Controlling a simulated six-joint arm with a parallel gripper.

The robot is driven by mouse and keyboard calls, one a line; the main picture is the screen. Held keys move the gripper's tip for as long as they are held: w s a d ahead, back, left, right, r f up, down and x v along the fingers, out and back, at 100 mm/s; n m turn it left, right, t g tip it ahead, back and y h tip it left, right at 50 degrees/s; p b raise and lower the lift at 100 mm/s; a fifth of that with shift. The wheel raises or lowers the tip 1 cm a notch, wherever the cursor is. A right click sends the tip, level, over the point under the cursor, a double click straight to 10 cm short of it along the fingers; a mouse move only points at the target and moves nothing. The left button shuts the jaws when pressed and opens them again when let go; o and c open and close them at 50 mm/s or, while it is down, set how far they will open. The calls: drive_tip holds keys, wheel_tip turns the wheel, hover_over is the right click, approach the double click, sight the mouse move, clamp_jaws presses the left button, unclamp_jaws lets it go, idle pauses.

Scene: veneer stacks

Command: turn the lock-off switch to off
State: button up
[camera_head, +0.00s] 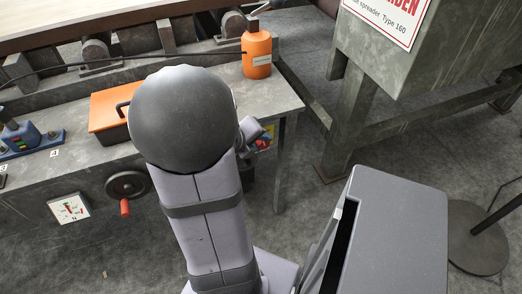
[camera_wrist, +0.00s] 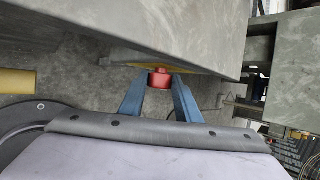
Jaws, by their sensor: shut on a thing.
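The lock-off switch has a red knob (camera_wrist: 159,79) on a yellow plate (camera_wrist: 143,67), set on the grey face of the bench in the wrist view. My gripper (camera_wrist: 160,84) has its two blue fingers on either side of the red knob and is shut on it. The fingers partly cover the knob's sides, and any marking for its position cannot be read. In the head view my arm hides most of the gripper, and only a small patch of yellow and red (camera_head: 265,143) shows beside it at the bench end.
On the bench top (camera_head: 205,108) stand an orange bottle (camera_head: 257,58) and an orange box (camera_head: 108,112). A dark handwheel (camera_head: 126,184) and a white dial plate (camera_head: 70,208) are on the bench front. A grey machine (camera_head: 400,70) stands right, with open floor between.

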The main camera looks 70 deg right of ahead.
sight(259, 142)
drive_tip(key=shift+w+a+f+n+g+h+b, duration=0.15)
drive_tip(key=shift+f+n+g+h+b, duration=0.15)
drive_tip(key=shift+g+h+b, duration=0.7)
drive_tip(key=shift+r+b, duration=0.1)
drive_tip(key=shift+b, duration=0.2)
drive_tip(key=o, duration=1.1)
drive_tip(key=shift+c, duration=0.2)
drive_tip(key=shift+w+a+r+t+p, duration=0.15)
drive_tip(key=shift+a+r+t+p, duration=0.15)
drive_tip(key=shift+a+r+p, duration=0.1)
drive_tip(key=p+v, duration=0.1)
drive_tip(key=v, duration=0.3)
drive_tip(key=shift+w+r+p, duration=0.1)
drive_tip(key=shift+p, duration=0.2)
drive_tip(key=shift+v, duration=1)
